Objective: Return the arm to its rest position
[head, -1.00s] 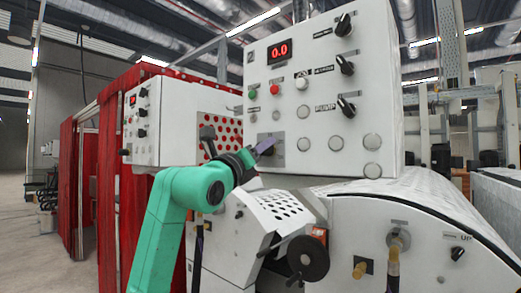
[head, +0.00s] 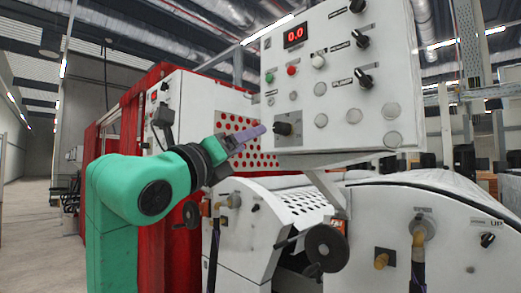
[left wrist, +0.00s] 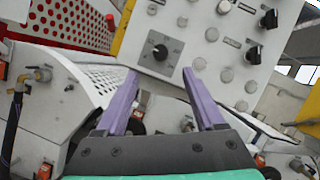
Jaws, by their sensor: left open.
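My green left arm comes in from the left in the head view, raised and bent. Its left gripper (head: 258,133) has lilac fingers and is open and empty. The fingertips are just left of a black rotary knob (head: 284,129) on the lower left of the white control panel (head: 350,105). In the left wrist view the gripper (left wrist: 160,75) has its two fingers well spread, with nothing between them. The knob (left wrist: 160,52) shows beyond the fingertips on its grey square plate, apart from them. My right gripper is not in view.
The panel has a red "0.0" display (head: 295,36), buttons and several dark switches. Below are a black handwheel (head: 327,248), a perforated white guard (head: 290,205) and yellow-ended fittings (head: 418,240). A red curtain (head: 130,125) stands behind my arm. Open floor (head: 35,230) lies at the left.

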